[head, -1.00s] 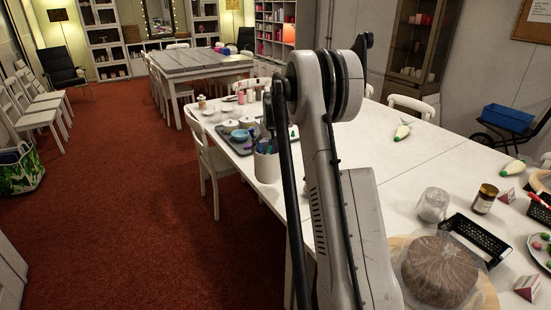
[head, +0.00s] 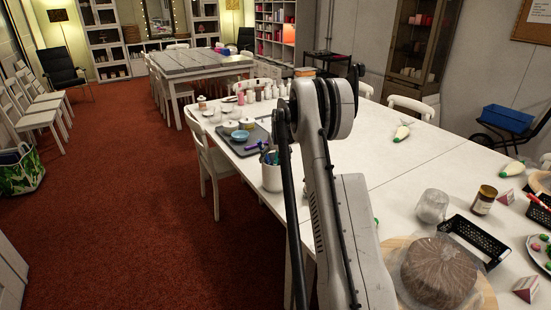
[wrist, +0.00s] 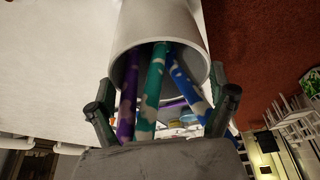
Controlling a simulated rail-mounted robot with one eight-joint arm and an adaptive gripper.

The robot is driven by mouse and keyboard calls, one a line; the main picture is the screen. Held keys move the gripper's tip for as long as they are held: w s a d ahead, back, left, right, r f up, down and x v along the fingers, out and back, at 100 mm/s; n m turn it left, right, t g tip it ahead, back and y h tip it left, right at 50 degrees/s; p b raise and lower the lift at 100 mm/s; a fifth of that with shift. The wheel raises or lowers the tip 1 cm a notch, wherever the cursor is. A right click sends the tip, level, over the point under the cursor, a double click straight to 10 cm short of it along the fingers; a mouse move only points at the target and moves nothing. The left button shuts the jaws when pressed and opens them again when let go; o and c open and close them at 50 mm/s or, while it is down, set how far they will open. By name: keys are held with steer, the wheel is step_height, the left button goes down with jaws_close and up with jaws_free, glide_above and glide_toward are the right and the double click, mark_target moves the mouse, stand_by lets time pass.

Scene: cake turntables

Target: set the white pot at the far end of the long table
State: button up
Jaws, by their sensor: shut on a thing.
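The white pot (head: 271,175) is at the left edge of the long white table (head: 415,180), left of my arm in the head view. Pens or brushes stick out of it. In the wrist view, the pot (wrist: 165,25) fills the top middle, with its mouth toward the camera and purple, teal and blue pens (wrist: 152,85) inside. In the head view the gripper itself is not clearly visible. I cannot tell whether the pot's base touches the table.
A dark tray (head: 243,140) with bowls lies beyond the pot, with several small bottles (head: 250,95) behind it. A wrapped brown clay block (head: 438,272), a glass jar (head: 432,205) and a black basket (head: 475,240) occupy the near right. The table's middle right is mostly clear.

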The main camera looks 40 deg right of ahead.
steer(key=o, duration=1.7)
steer(key=shift+c, duration=0.2)
steer(key=v, duration=1.2)
steer(key=s+a+r+n, duration=0.1)
steer(key=s+a+r, duration=0.35)
steer(key=a, duration=0.55)
steer(key=s+a+r+t, duration=0.1)
steer(key=s+a+r, duration=0.4)
steer(key=a, duration=0.4)
steer(key=s+a+r+n, duration=0.1)
steer(key=s+a+r, duration=0.4)
steer(key=a, duration=0.5)
steer(key=s+a+f+n+t+y, duration=0.1)
steer(key=s+a+f, duration=0.1)
steer(key=s+a, duration=0.7)
steer(key=s+a+f+n+t, duration=0.1)
steer(key=s+a+f, duration=0.2)
steer(key=s+a, duration=0.6)
steer(key=s, duration=0.6)
steer(key=shift+s+f+n+y, duration=0.15)
steer(key=shift+f+n+y, duration=0.15)
steer(key=shift+n+y, duration=0.1)
